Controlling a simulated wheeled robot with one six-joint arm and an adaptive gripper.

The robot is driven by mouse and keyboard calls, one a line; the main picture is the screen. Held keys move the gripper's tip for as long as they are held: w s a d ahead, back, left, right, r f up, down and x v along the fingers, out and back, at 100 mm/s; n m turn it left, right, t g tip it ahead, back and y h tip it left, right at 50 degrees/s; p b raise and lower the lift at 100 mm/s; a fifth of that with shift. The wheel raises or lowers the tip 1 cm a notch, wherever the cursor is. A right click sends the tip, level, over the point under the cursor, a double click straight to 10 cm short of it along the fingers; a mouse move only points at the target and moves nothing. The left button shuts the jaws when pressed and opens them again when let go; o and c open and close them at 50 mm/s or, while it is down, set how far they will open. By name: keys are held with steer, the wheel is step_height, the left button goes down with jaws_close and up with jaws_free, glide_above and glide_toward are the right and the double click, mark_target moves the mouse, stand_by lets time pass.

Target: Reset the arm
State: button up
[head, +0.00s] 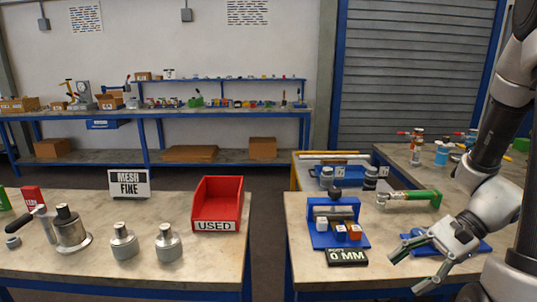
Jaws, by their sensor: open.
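My arm comes in from the right edge in the head view. My gripper (403,268) is open and empty, its fingers spread and pointing left over the right bench (325,277). It hangs near a blue plate (413,240) that the wrist partly hides. A blue stand (325,236) with small orange-, white- and red-marked blocks is to the left of the gripper, apart from it. A black "0 MM" sign (347,257) lies in front of that stand. A green-handled tool (410,196) lies behind the gripper.
A gap (266,240) separates the benches. Jars (326,178) stand at the right bench's back. A long shelved bench (220,115) lines the wall.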

steer(key=s+d+r+n+t+h, duration=0.3)
steer(key=d+r+n+h, duration=0.7)
steer(key=r, duration=0.3)
steer(key=a+r+n+t, duration=0.2)
steer(key=a+r, duration=0.2)
steer(key=shift+w+r+n+t, duration=0.15)
steer(key=shift+r+n+t, duration=0.15)
steer(key=shift+n, duration=0.1)
